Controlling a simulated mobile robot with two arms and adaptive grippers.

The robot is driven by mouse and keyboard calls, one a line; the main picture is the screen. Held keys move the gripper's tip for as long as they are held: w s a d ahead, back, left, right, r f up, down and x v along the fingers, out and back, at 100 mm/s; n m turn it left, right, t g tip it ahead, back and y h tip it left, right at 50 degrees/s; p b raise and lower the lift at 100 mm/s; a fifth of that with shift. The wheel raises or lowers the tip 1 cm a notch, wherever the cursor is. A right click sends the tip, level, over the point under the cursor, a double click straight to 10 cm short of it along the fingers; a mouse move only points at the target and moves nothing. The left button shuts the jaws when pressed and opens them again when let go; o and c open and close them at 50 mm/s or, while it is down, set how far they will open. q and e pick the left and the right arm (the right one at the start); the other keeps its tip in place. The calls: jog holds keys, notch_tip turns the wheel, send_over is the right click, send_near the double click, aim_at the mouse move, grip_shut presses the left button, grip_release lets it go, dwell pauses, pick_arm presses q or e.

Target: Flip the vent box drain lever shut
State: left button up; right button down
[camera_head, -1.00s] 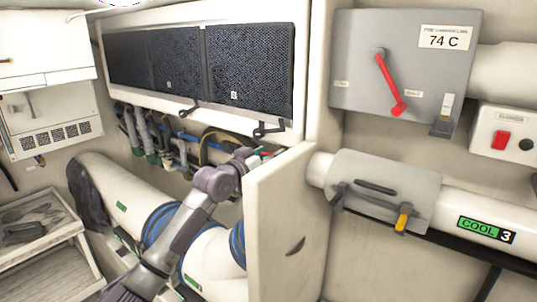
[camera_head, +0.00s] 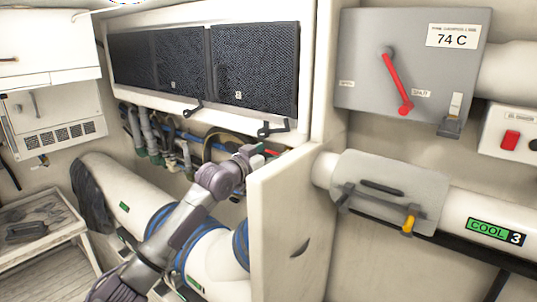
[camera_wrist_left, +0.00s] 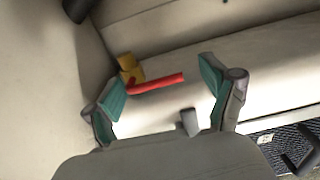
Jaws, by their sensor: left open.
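A red lever (camera_wrist_left: 158,83) on a brass-coloured valve body (camera_wrist_left: 128,66) shows in the left wrist view. It sticks out sideways from the valve, between and beyond my open fingers as seen there. My left gripper (camera_wrist_left: 164,92) has its teal-padded fingers spread apart, with nothing held between them. In the head view, my left gripper (camera_head: 258,157) is under the lower right corner of the box with dark mesh panels (camera_head: 203,70). A small part of the red lever (camera_head: 272,153) shows just past it. The valve body is hidden there. My right gripper is not in view.
A white partition (camera_head: 285,215) stands close on the right of my left gripper. Hoses (camera_head: 160,140) run under the mesh-panel box, and black latches (camera_head: 277,128) hang from its edge. A grey box with a larger red lever (camera_head: 396,82) is on the right wall.

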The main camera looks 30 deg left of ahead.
pick_arm(q)
jog(key=s+a, duration=0.1)
jog(key=s, duration=1.1)
jog(key=shift+f, duration=0.1)
